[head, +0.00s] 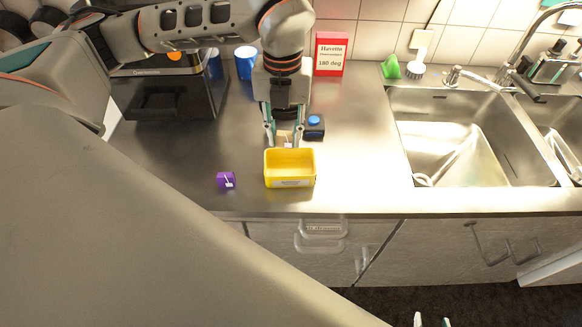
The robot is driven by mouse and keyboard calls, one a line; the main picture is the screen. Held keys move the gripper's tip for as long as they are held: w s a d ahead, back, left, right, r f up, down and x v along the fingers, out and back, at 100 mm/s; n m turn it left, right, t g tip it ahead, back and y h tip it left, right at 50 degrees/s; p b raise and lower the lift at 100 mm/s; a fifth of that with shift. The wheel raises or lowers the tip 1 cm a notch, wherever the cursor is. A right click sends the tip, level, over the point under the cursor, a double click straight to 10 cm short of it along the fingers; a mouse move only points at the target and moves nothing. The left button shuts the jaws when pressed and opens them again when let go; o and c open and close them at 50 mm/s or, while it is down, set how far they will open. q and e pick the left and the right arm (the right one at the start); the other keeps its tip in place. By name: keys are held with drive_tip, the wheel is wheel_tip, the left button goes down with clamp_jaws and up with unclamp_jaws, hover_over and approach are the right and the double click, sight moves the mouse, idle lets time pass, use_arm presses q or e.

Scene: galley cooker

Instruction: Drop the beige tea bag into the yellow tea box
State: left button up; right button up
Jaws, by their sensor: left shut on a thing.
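The yellow tea box (290,183) is an open-topped box on the steel counter, near its front edge. My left gripper (284,141) comes down from above at the box's back side. It is shut on the beige tea bag (283,135), which has a small white tag. The bag shows between the fingertips, just beyond the box's back rim in the picture; its exact height is hard to tell. Two fingertips of my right gripper (431,321) show at the bottom edge, apart with nothing seen between them, low in front of the cabinets.
A purple tea bag (225,180) lies left of the box. A dark block with a blue top (314,127) sits close behind the box. Blue cup (246,62), red sign (331,54) and coffee machine (165,90) stand further back. The sink (470,140) is right.

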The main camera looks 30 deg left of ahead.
use_arm(q)
drive_tip(key=o, duration=0.9)
drive_tip(key=shift+r, duration=0.1)
wheel_tip(320, 180, up, 12)
idle(0.3)
drive_tip(key=shift+s+f, duration=0.1)
drive_tip(key=shift+f, duration=0.1)
